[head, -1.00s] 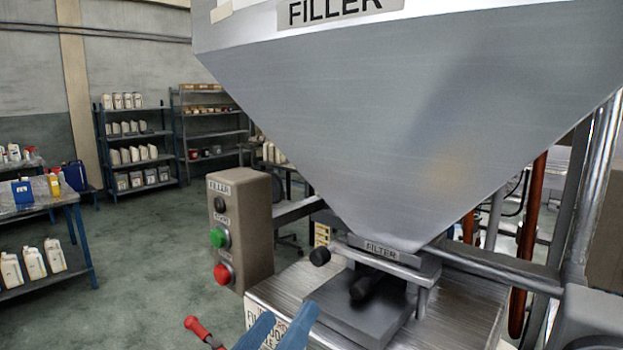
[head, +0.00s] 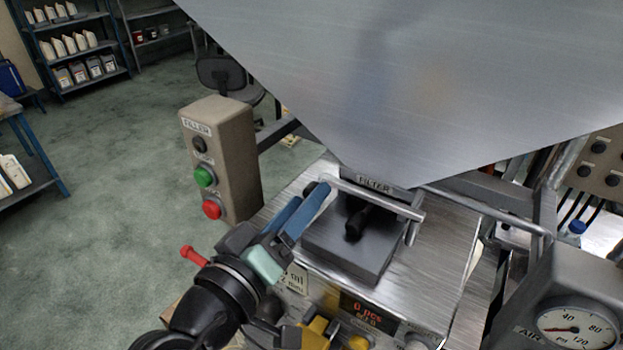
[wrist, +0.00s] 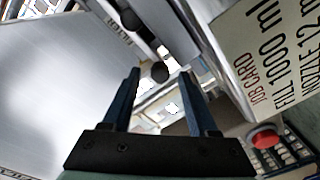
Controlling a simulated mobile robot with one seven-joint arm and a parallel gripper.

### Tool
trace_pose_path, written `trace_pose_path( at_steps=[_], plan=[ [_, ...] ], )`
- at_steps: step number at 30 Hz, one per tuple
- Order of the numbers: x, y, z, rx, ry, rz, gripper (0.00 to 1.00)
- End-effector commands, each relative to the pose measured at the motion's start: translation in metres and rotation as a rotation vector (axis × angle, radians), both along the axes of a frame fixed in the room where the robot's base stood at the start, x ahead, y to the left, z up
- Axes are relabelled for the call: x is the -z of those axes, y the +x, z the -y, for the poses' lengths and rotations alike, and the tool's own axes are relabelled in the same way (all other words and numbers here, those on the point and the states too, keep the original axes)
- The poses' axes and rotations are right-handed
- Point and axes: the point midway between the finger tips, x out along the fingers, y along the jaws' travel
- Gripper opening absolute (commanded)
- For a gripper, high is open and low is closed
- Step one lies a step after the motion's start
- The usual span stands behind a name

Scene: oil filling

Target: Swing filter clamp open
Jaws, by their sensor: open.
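The filter clamp (head: 385,200) is a metal bar lying across the front of the filter, just under the hopper's FILTER label (head: 374,184). A short post stands at its right end and a black knob (wrist: 160,72) appears to be at its left end. The dark filter block (head: 345,250) with its black handle (head: 356,222) sits below and behind the bar. My gripper (head: 311,194) has its blue fingers at the bar's left end. In the wrist view my gripper (wrist: 162,78) is open, with the knob between or just beyond the fingertips; contact cannot be told.
The hopper (head: 430,90) hangs low over the filter. The FILLER button box (head: 220,155) stands to the left. The machine's metal top (head: 445,240) and an air gauge (head: 575,330) are to the right. Open floor (head: 120,150) lies at the left.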

Motion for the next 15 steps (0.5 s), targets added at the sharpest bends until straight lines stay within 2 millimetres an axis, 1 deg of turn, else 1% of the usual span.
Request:
trace_pose_path(
  at_steps=[1,3,6,15],
  plan=[
    [-0.003,0.007,0.005,0.001,0.0,0.0,0.6],
    [-0.002,0.015,0.009,0.002,-0.001,-0.001,0.6],
    [-0.001,0.022,0.012,0.001,0.0,-0.001,0.6],
    [0.0,0.026,0.014,-0.001,0.001,0.0,0.6]
  ],
)
